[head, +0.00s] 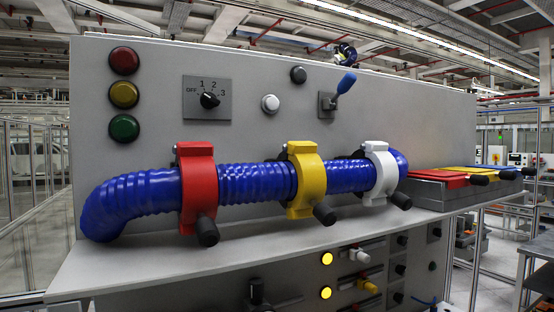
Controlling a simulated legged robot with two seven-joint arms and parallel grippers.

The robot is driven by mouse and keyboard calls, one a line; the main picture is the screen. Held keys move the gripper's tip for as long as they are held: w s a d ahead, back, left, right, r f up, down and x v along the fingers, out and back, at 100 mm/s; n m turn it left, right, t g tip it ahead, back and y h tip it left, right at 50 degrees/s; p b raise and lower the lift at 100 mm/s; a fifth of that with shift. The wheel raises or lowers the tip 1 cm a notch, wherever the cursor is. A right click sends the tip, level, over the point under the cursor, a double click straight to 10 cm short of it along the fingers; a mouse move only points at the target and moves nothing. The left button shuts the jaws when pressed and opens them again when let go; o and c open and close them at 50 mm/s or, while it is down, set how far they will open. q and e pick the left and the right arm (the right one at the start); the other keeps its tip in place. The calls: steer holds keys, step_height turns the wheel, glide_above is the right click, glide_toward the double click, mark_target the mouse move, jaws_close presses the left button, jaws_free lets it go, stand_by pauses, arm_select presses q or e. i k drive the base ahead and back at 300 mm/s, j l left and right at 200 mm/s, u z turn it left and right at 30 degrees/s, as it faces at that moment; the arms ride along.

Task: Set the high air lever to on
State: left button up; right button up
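A lever with a blue handle (347,82) sits on a small grey plate (327,106) at the upper right of the grey panel (420,115). Its handle is tilted up and to the right. I see no label that names it or marks its on side. Another blue-handled part (428,302) shows small at the bottom edge, partly cut off. Neither of my grippers is in view.
A blue corrugated hose (255,183) runs across the shelf below the lever, held by red (199,180), yellow (306,178) and white (381,170) clamps. A rotary switch (209,100) and round buttons are to the left. Coloured handled blocks (437,180) lie right.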

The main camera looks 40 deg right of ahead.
mark_target(350, 78)
steer(key=j+z, duration=0.7)
steer(key=z, duration=0.2)
